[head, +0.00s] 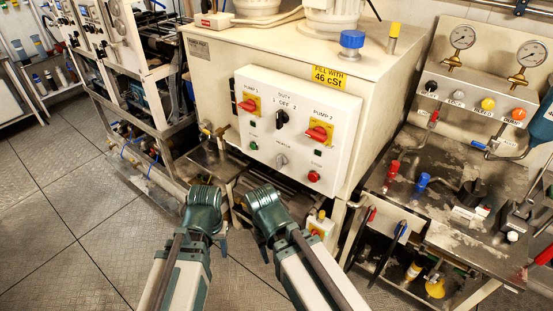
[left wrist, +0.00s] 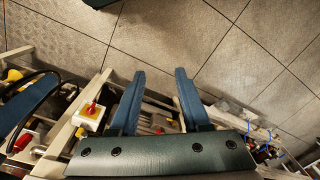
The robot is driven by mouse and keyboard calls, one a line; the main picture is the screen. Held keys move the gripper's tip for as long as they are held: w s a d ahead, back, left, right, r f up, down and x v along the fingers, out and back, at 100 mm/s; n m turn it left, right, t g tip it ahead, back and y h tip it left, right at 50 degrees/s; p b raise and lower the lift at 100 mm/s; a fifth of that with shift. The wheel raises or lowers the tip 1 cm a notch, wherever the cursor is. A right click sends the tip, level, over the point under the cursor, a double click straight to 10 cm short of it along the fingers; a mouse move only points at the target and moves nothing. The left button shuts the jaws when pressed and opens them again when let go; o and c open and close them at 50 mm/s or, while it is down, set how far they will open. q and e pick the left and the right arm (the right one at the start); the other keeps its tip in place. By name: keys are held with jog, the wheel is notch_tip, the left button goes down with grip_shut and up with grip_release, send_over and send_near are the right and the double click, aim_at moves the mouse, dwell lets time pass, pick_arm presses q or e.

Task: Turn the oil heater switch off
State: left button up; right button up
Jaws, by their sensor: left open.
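A small white box with a yellow plate and red switch (head: 320,226) sits low at the tank's front; a similar box also shows in the left wrist view (left wrist: 91,112). I cannot tell which is the oil heater switch. My left gripper (head: 222,242) is low in front of the tank, left of the box. Its two blue fingers (left wrist: 157,85) are apart and empty. My right gripper (head: 249,238) is close beside it, its fingers mostly hidden by its wrist.
The panel also carries red PUMP 1 (head: 249,106) and PUMP 2 (head: 318,133) switches and a black DUTY knob (head: 281,119). A steel bench (head: 470,215) with valves and gauges stands right. Pipework (head: 150,175) runs at the left. The tiled floor (head: 60,215) at left is clear.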

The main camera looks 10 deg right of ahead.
pick_arm(q)
jog(key=w+a+h, duration=0.1)
jog(key=w+a, duration=0.2)
jog(key=m+t+h, duration=0.7)
jog(key=t+h, duration=0.2)
send_near(277, 158)
jog(key=b+x, duration=0.4)
jog(key=x, duration=0.5)
jog(key=shift+w+d+b, duration=0.1)
jog(key=shift+d+b, duration=0.1)
jog(key=shift+b, duration=0.2)
grip_shut()
